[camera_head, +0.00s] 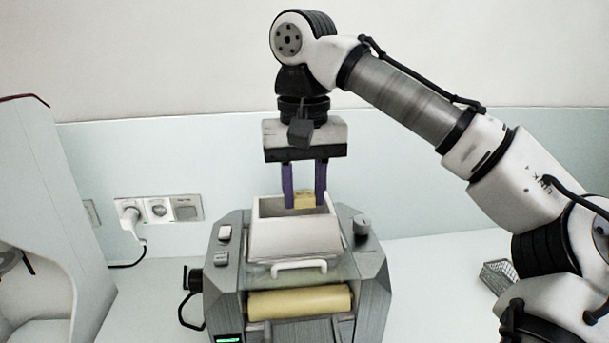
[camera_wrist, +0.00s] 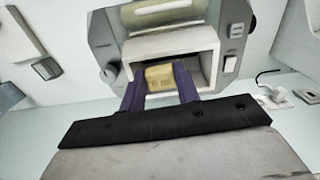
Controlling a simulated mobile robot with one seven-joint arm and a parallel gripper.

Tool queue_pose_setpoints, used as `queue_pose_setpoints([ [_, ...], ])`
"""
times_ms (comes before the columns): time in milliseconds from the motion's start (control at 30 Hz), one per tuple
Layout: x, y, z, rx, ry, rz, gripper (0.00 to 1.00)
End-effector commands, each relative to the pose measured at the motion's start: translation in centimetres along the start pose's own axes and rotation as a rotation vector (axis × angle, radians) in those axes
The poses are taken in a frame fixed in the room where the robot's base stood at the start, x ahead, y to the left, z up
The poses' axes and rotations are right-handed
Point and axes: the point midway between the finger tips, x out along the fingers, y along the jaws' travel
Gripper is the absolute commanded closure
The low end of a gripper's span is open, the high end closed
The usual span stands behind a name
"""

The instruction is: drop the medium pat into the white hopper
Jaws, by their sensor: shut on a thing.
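The medium pat (camera_head: 305,201) is a small yellow block held between the purple fingers of my gripper (camera_head: 305,198). My gripper points down and is shut on the pat, at the mouth of the white hopper (camera_head: 294,240). In the wrist view the pat (camera_wrist: 159,76) shows between the fingertips (camera_wrist: 160,80), within the outline of the hopper opening. The hopper's rim (camera_wrist: 170,44) surrounds it in that view. The hopper sits on top of a grey mill. Whether the pat is below the rim is hard to tell.
The grey mill (camera_head: 370,262) has a yellow roller (camera_head: 299,302) at its front and a white handle (camera_head: 299,267) below the hopper. A white machine (camera_head: 45,215) stands at the left. Wall sockets (camera_head: 158,210) are behind. A wire basket (camera_head: 497,275) lies at the right.

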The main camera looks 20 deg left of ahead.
Motion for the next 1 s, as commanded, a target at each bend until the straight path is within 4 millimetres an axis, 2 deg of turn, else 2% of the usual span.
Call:
queue_pose_setpoints([
  [367, 0.59, 0.00, 0.02, 0.001, 0.000, 0.001, 0.90],
  [400, 0.59, 0.00, 0.02, 0.001, 0.000, 0.001, 0.66],
  [600, 0.58, 0.00, 0.02, 0.001, 0.000, 0.001, 0.43],
  [1000, 0.58, 0.00, 0.02, 0.001, 0.000, 0.001, 0.43],
])
